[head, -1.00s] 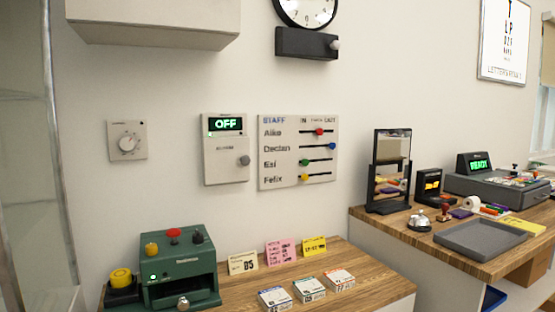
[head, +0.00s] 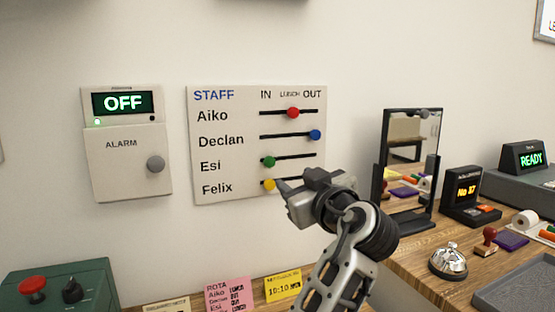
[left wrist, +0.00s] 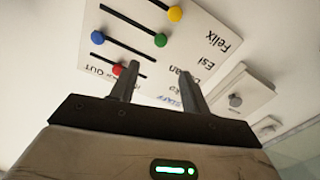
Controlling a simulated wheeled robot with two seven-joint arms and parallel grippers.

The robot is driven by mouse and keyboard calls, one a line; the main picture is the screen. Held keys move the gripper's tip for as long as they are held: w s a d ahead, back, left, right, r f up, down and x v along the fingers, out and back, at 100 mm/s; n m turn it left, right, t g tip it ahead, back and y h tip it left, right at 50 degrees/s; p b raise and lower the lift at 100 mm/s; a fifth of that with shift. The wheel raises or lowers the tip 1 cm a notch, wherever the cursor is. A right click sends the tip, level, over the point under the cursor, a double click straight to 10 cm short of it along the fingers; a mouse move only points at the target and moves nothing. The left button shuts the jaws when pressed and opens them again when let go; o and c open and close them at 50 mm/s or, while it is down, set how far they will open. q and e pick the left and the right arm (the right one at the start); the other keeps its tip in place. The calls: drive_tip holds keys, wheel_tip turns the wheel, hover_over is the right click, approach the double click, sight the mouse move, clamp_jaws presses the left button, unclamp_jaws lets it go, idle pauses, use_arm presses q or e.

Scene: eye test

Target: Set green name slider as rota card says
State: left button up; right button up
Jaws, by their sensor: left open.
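The white staff board (head: 228,178) hangs on the wall. The green knob (head: 268,161) in the Esi row is at the left end of its slot, under IN. My left gripper (head: 283,187) is open, in front of the board, below and right of the green knob and near the yellow knob (head: 268,185). In the left wrist view the green knob (left wrist: 160,40) lies beyond the gap between the two empty fingers (left wrist: 158,67). The pink rota card (head: 229,295) stands below; its Esi line is too small to read surely. My right gripper is not in view.
The red knob (head: 293,112) is near LUNCH and the blue knob (head: 315,134) at OUT. An alarm box (head: 128,150) reading OFF hangs to the left. A mirror (head: 411,150) and a desk bell (head: 448,261) stand to the right. A yellow card (head: 283,285) stands below.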

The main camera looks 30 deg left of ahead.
sight(271, 163)
use_arm(q)
drive_tip(key=p+x, duration=0.2)
drive_tip(key=x, duration=1.2)
drive_tip(key=shift+a+p, duration=0.1)
drive_tip(key=shift+p, duration=0.3)
clamp_jaws()
drive_tip(key=shift+f, duration=0.1)
